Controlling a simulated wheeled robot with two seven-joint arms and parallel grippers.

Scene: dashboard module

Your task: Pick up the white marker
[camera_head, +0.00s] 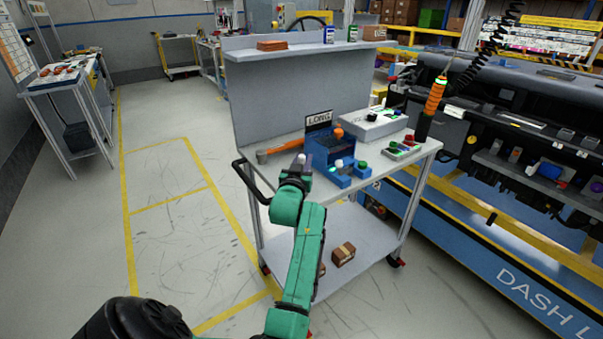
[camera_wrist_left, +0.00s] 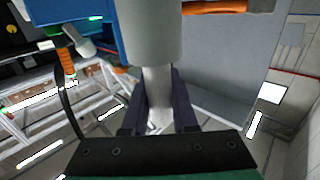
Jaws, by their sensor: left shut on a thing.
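The white marker (camera_wrist_left: 150,35) shows large and greyish-white in the left wrist view. Its narrower part runs down between the two dark fingers of my left gripper (camera_wrist_left: 158,112), which are shut on it. In the head view my left gripper (camera_head: 297,180) is at the front edge of the cart, left of the blue holder. The white end of the marker (camera_head: 301,158) shows just above the fingers. The blue holder (camera_head: 322,150) stands on the cart top with a LONG sign behind it. My right gripper is in neither view.
The grey cart (camera_head: 425,152) also bears an orange-handled hammer (camera_head: 280,147), a white-grey box (camera_head: 368,126) and a tray of coloured pieces (camera_head: 404,148). Boxes (camera_head: 343,254) lie on its lower shelf. The dashboard module (camera_head: 530,130) is at right.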

